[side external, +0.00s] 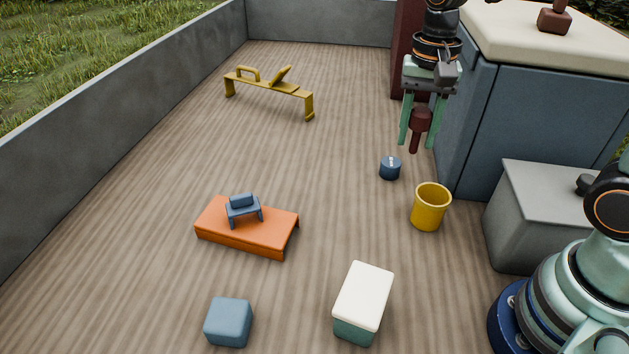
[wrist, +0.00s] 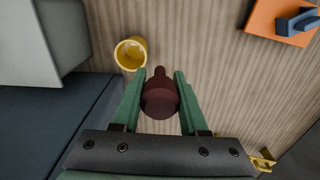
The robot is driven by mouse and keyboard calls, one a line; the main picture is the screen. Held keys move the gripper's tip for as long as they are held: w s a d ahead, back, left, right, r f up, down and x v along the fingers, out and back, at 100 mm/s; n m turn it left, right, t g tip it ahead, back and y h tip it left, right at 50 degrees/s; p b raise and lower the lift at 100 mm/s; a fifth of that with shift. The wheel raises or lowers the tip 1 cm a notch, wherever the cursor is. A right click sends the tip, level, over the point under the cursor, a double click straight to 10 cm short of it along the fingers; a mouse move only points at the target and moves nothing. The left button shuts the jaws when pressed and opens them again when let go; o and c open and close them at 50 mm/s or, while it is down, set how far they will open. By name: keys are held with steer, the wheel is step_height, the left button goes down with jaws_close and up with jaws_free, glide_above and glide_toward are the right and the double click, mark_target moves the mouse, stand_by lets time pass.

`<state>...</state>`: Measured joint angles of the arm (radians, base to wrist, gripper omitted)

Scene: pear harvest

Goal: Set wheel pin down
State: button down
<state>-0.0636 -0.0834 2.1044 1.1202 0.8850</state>
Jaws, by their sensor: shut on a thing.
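A dark red wheel pin (side external: 421,124) hangs upright between the green fingers of my gripper (side external: 420,130) in the side external view. Its thin end points down and it is clear of the floor. In the wrist view the pin (wrist: 160,95) sits between the two fingertips of my gripper (wrist: 160,92), with its broad head nearest the camera. My gripper is shut on it. It is above the floor, near the blue cabinet and behind the yellow bucket.
A small dark blue cylinder (side external: 390,168) and a yellow bucket (side external: 430,206) stand on the floor below. A grey box (side external: 540,215) and blue cabinet (side external: 540,110) are at the right. An orange platform (side external: 240,237) lies left. The middle floor is clear.

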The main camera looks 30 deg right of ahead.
steer(key=n, duration=0.3)
steer(key=d+f+n, duration=0.1)
steer(key=n, duration=0.2)
steer(key=w+d+n, duration=0.1)
steer(key=n, duration=0.2)
steer(key=shift+f, duration=0.3)
steer(key=shift+s, duration=0.1)
steer(key=a+r, duration=0.1)
steer(key=s+a+r, duration=0.1)
steer(key=a, duration=0.1)
steer(key=shift+s+a+r, duration=0.2)
steer(key=shift+r, duration=0.2)
steer(key=f, duration=1.9)
steer(key=shift+s+a+f, duration=0.15)
steer(key=shift+a+f, duration=0.05)
steer(key=shift+f, duration=0.1)
steer(key=shift+c, duration=2.2)
jaws_free()
steer(key=shift+f, duration=0.15)
